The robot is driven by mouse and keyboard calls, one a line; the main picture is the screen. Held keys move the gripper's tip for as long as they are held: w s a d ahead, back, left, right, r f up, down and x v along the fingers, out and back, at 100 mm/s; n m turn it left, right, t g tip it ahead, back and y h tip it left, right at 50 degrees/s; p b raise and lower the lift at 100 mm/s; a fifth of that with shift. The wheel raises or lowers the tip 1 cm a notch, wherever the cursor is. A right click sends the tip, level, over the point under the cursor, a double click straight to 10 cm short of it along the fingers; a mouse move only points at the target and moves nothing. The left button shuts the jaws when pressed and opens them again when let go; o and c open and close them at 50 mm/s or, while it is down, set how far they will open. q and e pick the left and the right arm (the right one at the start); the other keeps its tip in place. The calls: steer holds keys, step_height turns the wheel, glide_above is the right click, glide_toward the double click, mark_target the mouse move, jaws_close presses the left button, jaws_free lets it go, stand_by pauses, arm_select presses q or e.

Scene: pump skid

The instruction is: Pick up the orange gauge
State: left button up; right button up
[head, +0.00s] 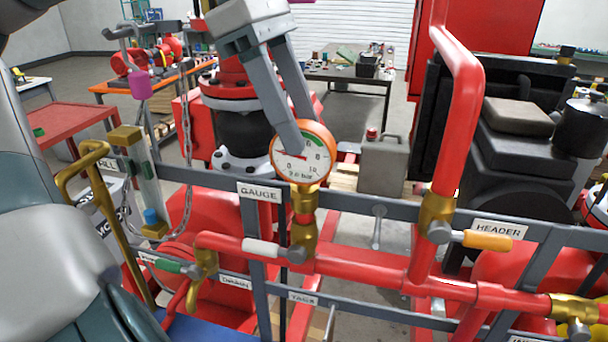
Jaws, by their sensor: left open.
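The orange gauge (328,142) has an orange rim and a white dial marked in bar. I cannot tell whether either finger touches the gauge. My right gripper is not in view.
A white-handled valve (262,247) sits low left of the gauge, and an orange-handled valve (487,240) is to the right by the HEADER label (499,230). A tall red pipe (460,110) rises at right. A brass pipe with a sight glass (146,185) stands at left.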

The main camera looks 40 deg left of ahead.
arm_select(q)
steer(key=shift+x, duration=1.25)
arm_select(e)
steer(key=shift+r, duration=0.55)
arm_select(q)
jaws_close()
steer(key=shift+r, duration=0.15)
